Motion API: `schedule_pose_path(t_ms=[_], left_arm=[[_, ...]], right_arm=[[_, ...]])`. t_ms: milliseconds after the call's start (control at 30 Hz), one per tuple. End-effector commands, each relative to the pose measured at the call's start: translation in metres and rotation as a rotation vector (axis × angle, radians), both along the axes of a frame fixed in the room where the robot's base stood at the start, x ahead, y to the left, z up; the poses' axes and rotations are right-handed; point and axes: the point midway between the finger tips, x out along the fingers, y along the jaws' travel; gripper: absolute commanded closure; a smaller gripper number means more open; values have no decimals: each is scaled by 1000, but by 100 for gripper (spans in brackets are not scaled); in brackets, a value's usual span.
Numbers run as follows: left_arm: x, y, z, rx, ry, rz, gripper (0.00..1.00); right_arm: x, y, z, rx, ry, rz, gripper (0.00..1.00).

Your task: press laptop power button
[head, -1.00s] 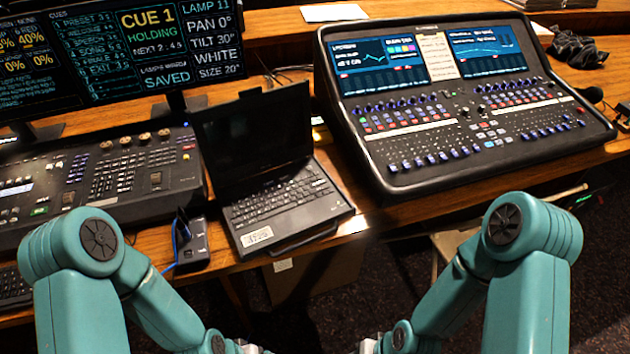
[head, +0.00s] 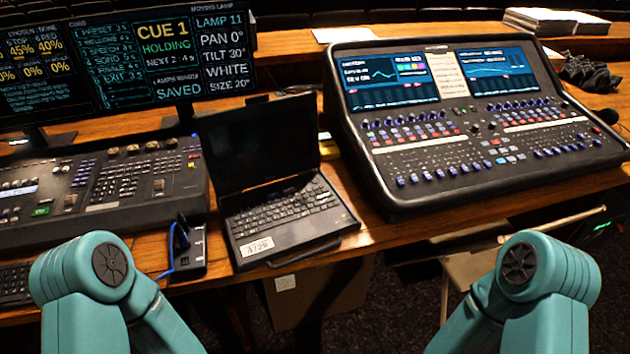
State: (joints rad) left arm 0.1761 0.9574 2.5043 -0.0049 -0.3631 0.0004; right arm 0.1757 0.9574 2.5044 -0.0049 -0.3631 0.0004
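The black laptop (head: 280,180) stands open on the wooden desk, near its front edge. Its screen (head: 258,145) is dark. Its keyboard (head: 282,205) faces me, and a white label (head: 257,246) sits on the front left of the palm rest. I cannot pick out the power button at this size. Both of my teal arms come in from the bottom corners, below and in front of the desk. Both grippers are outside the picture.
A mixing console (head: 480,130) with lit screens stands close to the laptop's right. A lighting desk (head: 105,182) and lit monitors (head: 125,60) stand to the left. A small black box (head: 188,248) with a blue cable sits by the laptop's left edge. A cardboard box (head: 315,296) is below.

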Motion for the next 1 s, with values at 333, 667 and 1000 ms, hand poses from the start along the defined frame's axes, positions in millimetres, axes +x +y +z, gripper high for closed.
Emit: schedule_pose_path(t_ms=[333, 667, 1000], left_arm=[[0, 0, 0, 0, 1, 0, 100], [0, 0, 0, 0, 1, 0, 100], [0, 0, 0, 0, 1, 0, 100]], right_arm=[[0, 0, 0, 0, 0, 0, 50], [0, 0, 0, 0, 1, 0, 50], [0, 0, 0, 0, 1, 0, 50]])
